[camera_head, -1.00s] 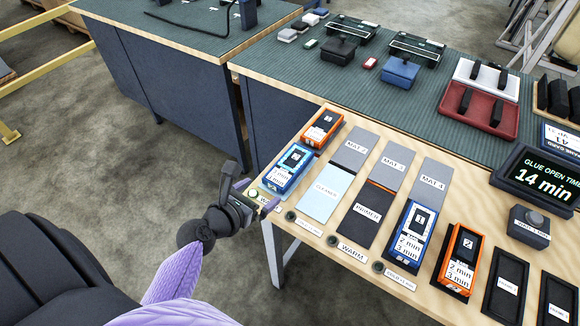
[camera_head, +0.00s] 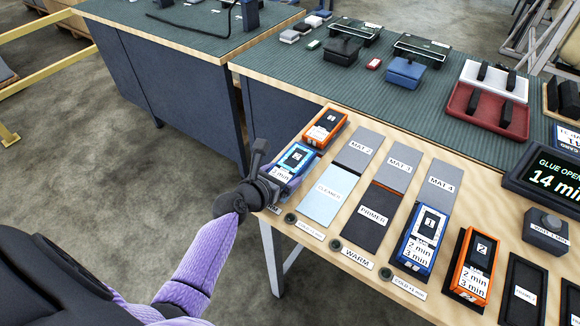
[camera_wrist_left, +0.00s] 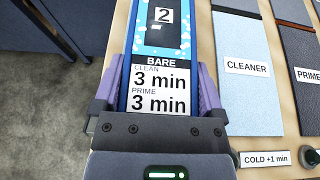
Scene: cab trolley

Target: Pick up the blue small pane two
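The blue small pane two (camera_head: 296,158) lies at the left end of the wooden table, with a dark "2" square and a white label. In the left wrist view the pane (camera_wrist_left: 164,42) runs up from between my fingers, its label reading BARE, CLEAN 3 min, PRIME 3 min. My left gripper (camera_head: 279,174) is at its near end. In the wrist view the gripper (camera_wrist_left: 164,92) has one lilac finger at each side of the pane, spread wide. Any small gap between fingers and pane is hard to make out. My right gripper is not in view.
An orange pane (camera_head: 325,126) lies just behind. The CLEANER pad (camera_head: 330,194) and PRIMER pad (camera_head: 373,217) are to the right, then another blue pane (camera_head: 426,238) and an orange pane (camera_head: 472,264). Round buttons (camera_head: 335,244) line the front edge. Floor is clear at left.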

